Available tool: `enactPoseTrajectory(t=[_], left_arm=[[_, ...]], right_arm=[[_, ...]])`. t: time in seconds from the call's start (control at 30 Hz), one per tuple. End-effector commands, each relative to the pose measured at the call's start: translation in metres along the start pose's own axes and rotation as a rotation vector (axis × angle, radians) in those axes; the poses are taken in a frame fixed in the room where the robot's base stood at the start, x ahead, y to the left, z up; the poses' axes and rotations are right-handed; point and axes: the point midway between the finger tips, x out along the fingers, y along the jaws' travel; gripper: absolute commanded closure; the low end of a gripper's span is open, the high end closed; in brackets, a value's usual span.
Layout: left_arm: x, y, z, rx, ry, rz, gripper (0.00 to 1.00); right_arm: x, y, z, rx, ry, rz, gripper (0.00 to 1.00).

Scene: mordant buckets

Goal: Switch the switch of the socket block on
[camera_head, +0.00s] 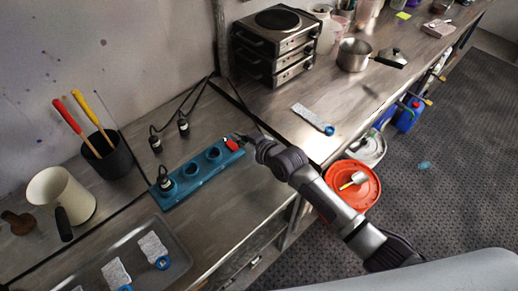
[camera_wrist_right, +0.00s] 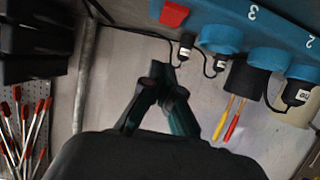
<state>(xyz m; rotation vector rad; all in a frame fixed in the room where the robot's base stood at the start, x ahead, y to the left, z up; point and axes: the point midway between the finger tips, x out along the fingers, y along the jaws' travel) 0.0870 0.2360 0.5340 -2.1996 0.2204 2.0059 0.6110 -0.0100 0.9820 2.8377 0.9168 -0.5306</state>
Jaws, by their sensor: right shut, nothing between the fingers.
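The blue socket block (camera_head: 205,174) lies on the metal bench, with a red switch (camera_head: 231,145) at its right end. A black plug (camera_head: 165,182) sits in its left-end socket; other sockets look empty. My right gripper (camera_head: 243,138) is shut and empty, close beside the switch end. In the right wrist view the block (camera_wrist_right: 222,38) runs along the top edge and the red switch (camera_wrist_right: 173,14) shows above my shut fingers (camera_wrist_right: 160,74), apart from them in the picture. Whether they touch the switch I cannot tell. The switch's position is unclear. My left gripper is out of view.
Two black plugs (camera_head: 155,143) (camera_head: 183,126) with cables stand behind the block. A black cup (camera_head: 108,158) with red and yellow handled tools and a cream jug (camera_head: 62,195) stand left. A metal tray (camera_head: 186,258) lies in front. A stacked hotplate unit (camera_head: 278,45) stands behind.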

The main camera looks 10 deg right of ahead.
Motion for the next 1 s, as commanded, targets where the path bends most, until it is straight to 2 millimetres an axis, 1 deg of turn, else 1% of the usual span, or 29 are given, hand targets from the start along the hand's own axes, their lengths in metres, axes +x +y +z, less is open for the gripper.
enactPoseTrajectory(t=[0.07,0.3,0.4,0.5,0.67,1.0], left_arm=[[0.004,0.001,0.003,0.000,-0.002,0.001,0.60],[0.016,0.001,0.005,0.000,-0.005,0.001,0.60],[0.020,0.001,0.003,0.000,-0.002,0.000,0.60],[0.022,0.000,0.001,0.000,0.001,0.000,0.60],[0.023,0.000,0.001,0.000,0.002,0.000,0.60],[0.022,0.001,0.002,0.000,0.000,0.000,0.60]], right_arm=[[-0.015,0.001,0.007,0.000,-0.003,0.000,1.00],[-0.063,0.001,0.019,-0.002,-0.002,0.001,1.00],[-0.079,0.000,0.022,-0.001,-0.001,0.000,1.00],[-0.089,0.000,0.024,-0.001,-0.001,0.000,1.00],[-0.097,0.000,0.024,0.001,-0.001,0.001,1.00],[-0.098,0.000,0.024,0.000,-0.001,0.000,1.00]])
